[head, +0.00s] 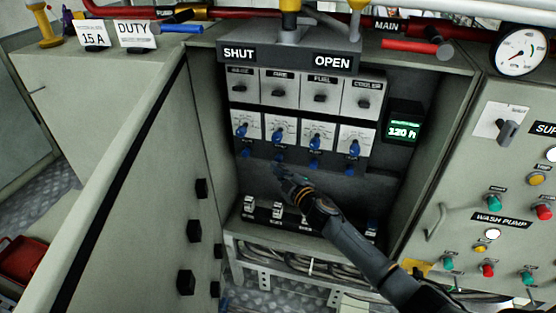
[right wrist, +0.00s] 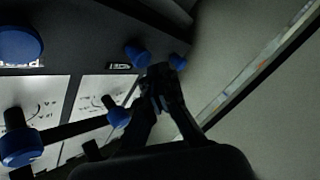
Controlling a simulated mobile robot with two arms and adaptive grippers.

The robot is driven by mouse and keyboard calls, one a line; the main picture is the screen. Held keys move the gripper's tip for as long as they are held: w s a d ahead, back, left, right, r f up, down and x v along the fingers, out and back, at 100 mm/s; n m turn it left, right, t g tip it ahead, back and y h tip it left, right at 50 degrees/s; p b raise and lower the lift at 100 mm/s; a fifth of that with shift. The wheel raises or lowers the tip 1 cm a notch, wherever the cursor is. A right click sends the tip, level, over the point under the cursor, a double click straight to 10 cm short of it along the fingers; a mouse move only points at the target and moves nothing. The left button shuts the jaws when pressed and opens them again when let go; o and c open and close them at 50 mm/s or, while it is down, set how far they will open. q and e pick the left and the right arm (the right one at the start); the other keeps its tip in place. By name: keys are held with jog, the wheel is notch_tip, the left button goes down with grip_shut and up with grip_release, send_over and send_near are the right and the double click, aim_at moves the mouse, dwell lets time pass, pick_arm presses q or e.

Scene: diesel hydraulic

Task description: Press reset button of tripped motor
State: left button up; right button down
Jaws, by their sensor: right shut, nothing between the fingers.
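In the head view, an open cabinet holds a row of white plates with blue knobs (head: 317,142). A row of small blue buttons (head: 314,165) sits under them. Above are black rotary switches (head: 321,95) on grey plates; FUEL and COOLER labels are readable. My right gripper (head: 283,175) is inside the cabinet, just below the left blue buttons. The right wrist view shows its fingers (right wrist: 160,75) shut and empty, close to two small blue knobs or buttons (right wrist: 135,55); I cannot tell whether they touch. I cannot tell which motor is tripped. My left gripper is not in view.
A green-lit display (head: 403,129) is at the cabinet's right side. The open door (head: 130,200) stands left. Small breakers (head: 277,211) and cables (head: 310,265) lie below. A wash pump panel (head: 500,200) is right. A SHUT/OPEN sign (head: 288,58) hangs above.

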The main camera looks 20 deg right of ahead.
jog(key=shift+s+a, duration=0.1)
jog(key=s+a, duration=0.1)
jog(key=s+p, duration=0.1)
jog(key=s+a, duration=0.1)
jog(key=s, duration=0.1)
jog(key=shift+a, duration=0.35)
dwell(0.8)
jog(key=s+d+f+m+g+h, duration=0.1)
jog(key=s+d+f+m+g, duration=0.15)
jog(key=s+f, duration=0.65)
jog(key=s+d+f+m+g+h+p, duration=0.1)
jog(key=s+f+g, duration=0.3)
jog(key=f, duration=0.9)
jog(key=s+d+f+m+g+h, duration=0.1)
jog(key=s+f+m+g, duration=0.1)
jog(key=s+f, duration=0.8)
jog(key=s+f+m+g, duration=0.1)
jog(key=s+f, duration=0.4)
jog(key=s, duration=0.6)
jog(key=s+f+m+g, duration=0.2)
jog(key=s+f+g, duration=0.2)
jog(key=s, duration=0.8)
jog(key=s+f+m+g, duration=0.1)
jog(key=s+f+g, duration=0.1)
jog(key=s+f, duration=0.5)
jog(key=s+p, duration=0.1)
jog(key=s, duration=0.4)
jog(key=shift+s+a+h, duration=0.25)
jog(key=shift+h, duration=0.05)
